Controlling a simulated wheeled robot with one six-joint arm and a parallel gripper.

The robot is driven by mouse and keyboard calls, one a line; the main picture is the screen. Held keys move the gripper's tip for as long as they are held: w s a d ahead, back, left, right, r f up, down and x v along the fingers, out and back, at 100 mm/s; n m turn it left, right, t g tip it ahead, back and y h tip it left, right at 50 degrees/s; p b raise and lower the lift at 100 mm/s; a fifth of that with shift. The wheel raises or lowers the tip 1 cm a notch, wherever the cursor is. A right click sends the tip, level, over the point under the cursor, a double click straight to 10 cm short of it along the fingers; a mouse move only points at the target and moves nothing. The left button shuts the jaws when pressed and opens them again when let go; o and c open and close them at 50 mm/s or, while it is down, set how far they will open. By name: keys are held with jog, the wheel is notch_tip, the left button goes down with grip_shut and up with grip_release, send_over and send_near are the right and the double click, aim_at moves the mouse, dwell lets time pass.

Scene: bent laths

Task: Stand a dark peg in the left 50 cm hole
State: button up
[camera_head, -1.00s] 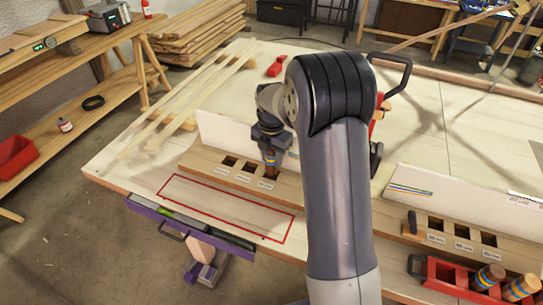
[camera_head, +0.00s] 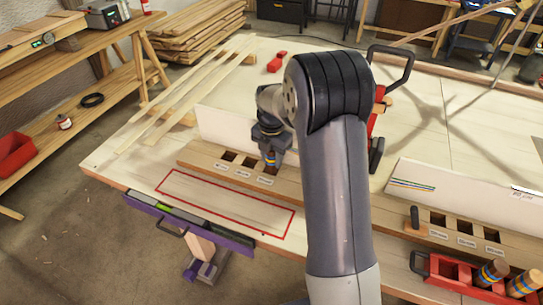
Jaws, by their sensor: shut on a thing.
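The left wooden block (camera_head: 185,158) has a row of square holes with small white labels, too small to read surely. My gripper (camera_head: 271,153) points down over its rightmost visible hole (camera_head: 272,167). It is shut on a banded peg (camera_head: 270,159) with blue and orange showing below the jaws. The peg's lower end is hidden, seemingly inside that hole. The middle hole (camera_head: 249,162) and left hole (camera_head: 228,156) look empty. A dark peg (camera_head: 414,217) stands at the left end of the right block (camera_head: 452,251).
A white board (camera_head: 225,133) stands behind the left block, another (camera_head: 455,191) behind the right block. A red tray (camera_head: 446,272) at lower right holds banded pegs (camera_head: 492,272). A red-outlined area (camera_head: 222,203) in front is clear. Laths (camera_head: 190,95) lie at left.

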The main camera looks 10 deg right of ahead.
jog(key=shift+f, duration=0.3)
jog(key=o, duration=1.1)
jog(key=shift+r, duration=0.1)
jog(key=shift+r+p, duration=3.05)
jog(key=shift+r, duration=1.35)
jog(key=shift+f, duration=0.1)
notch_tip(320, 180, down, 9)
jog(key=b, duration=0.6)
jog(key=shift+r, duration=0.2)
jog(key=shift+r, duration=0.15)
jog(key=shift+r+p, duration=3.55)
jog(key=shift+r, duration=1.6)
